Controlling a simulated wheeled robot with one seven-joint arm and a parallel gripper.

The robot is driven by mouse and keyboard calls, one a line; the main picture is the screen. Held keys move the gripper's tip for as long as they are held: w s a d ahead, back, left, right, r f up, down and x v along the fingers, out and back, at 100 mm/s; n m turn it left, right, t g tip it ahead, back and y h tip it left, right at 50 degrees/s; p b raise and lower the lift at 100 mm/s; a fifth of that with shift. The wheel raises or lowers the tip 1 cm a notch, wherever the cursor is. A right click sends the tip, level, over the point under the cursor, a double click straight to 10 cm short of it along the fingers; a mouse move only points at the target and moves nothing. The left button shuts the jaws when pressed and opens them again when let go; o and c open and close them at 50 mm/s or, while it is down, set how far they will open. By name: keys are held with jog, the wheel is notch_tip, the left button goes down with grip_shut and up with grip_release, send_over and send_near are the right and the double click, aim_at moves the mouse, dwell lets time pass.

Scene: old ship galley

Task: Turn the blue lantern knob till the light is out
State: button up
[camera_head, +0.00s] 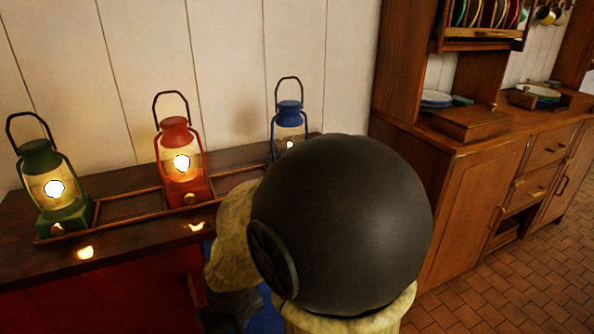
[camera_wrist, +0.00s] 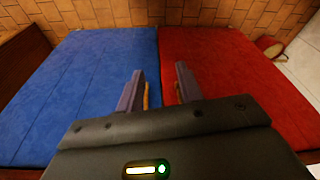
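The blue lantern (camera_head: 290,113) stands at the right end of the dark shelf against the white plank wall, its handle up. A small light shows in its glass, smaller than those in the other two lanterns. Its base and knob are hidden behind my arm. In the wrist view my gripper (camera_wrist: 161,85) is open and empty, its two fingers apart. It points at a blue cushion (camera_wrist: 80,85) and a red cushion (camera_wrist: 225,75); no lantern shows there. In the head view my arm hides the gripper.
A lit red lantern (camera_head: 175,141) stands mid-shelf and a lit green lantern (camera_head: 41,160) at the left. A low wooden rail (camera_head: 130,192) runs around their places. A wooden cabinet (camera_head: 470,190) with plates stands at the right. Tiled floor (camera_head: 510,285) lies open before it.

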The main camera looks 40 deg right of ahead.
jog(key=shift+o, duration=1.2)
jog(key=w+d+r+m+t+h+p, duration=0.15)
jog(key=w+d+r+p, duration=0.3)
jog(key=d+p, duration=0.45)
jog(key=w+d+r+t+p, duration=0.3)
jog(key=d+r+p, duration=0.4)
jog(key=d, duration=0.4)
jog(key=s+d+r+m+t+h+p, duration=0.1)
jog(key=s+d+r+t+p, duration=0.3)
jog(key=d+r+t+p, duration=0.2)
jog(key=d+r+p, duration=0.2)
jog(key=d+p, duration=0.2)
jog(key=p, duration=0.2)
jog(key=shift+d+r+m, duration=0.3)
jog(key=shift+d+m, duration=0.05)
jog(key=shift+d, duration=0.05)
